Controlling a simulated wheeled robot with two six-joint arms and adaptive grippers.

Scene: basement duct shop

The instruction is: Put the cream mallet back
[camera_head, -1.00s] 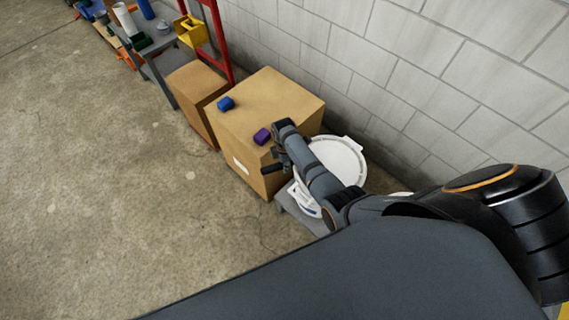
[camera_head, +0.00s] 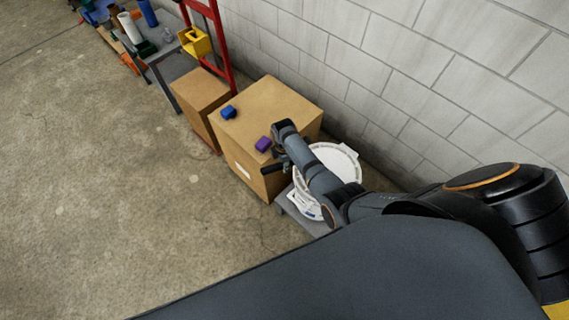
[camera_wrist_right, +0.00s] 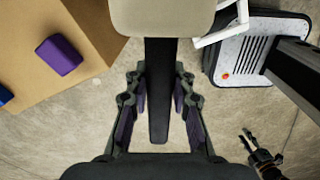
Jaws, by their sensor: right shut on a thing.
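The cream mallet shows in the right wrist view, with its cream head (camera_wrist_right: 162,18) at the top edge, partly cut off. Its black handle (camera_wrist_right: 158,105) runs down between the fingers of my right gripper (camera_wrist_right: 160,88), which is shut on it. In the head view my right gripper (camera_head: 277,166) is mostly hidden by its own arm, beside the large cardboard box, and the mallet's head cannot be made out there. My left gripper (camera_wrist_right: 260,150) shows small at the lower right of the right wrist view; its opening is unclear.
A large cardboard box (camera_head: 285,105) carries a blue block (camera_head: 229,112) and a purple block (camera_head: 263,144). A white bucket (camera_head: 340,164) stands beside it near the block wall. A smaller box (camera_head: 198,92), red frame (camera_head: 222,50) and cluttered bench (camera_head: 172,68) lie beyond. Floor at left is clear.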

